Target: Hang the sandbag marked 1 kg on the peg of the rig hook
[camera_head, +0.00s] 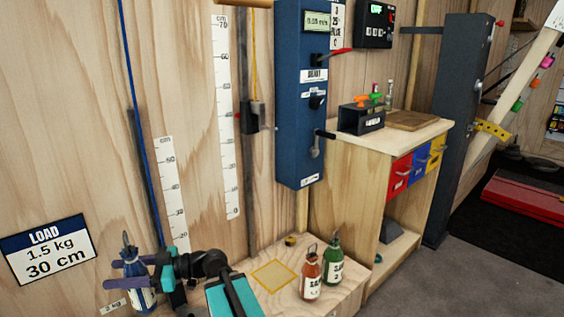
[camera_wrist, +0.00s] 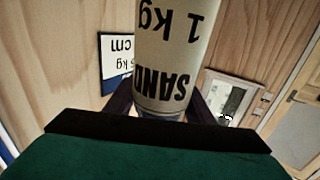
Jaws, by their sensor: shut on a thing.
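The sandbag marked 1 kg (camera_wrist: 168,50) fills the top middle of the wrist view, its cream label reading "SAND 1 kg" upside down. In the head view it is a blue bag with a white label and a wire loop on top (camera_head: 140,284), upright at the lower left. My gripper (camera_head: 138,272) is shut on it; dark fingers flank it in the wrist view (camera_wrist: 160,112). A blue cord (camera_head: 136,90) runs down the wall to just behind my gripper. I cannot make out the hook or its peg; my arm may hide them.
An orange sandbag (camera_head: 310,274) and a green sandbag (camera_head: 333,260) stand on the low wooden bench (camera_head: 345,286), right of a yellow-outlined square (camera_head: 275,275). Height scales (camera_head: 227,150) and a load sign (camera_head: 50,250) reading 1.5 kg, 30 cm are on the wall. A blue column (camera_head: 300,130) stands behind.

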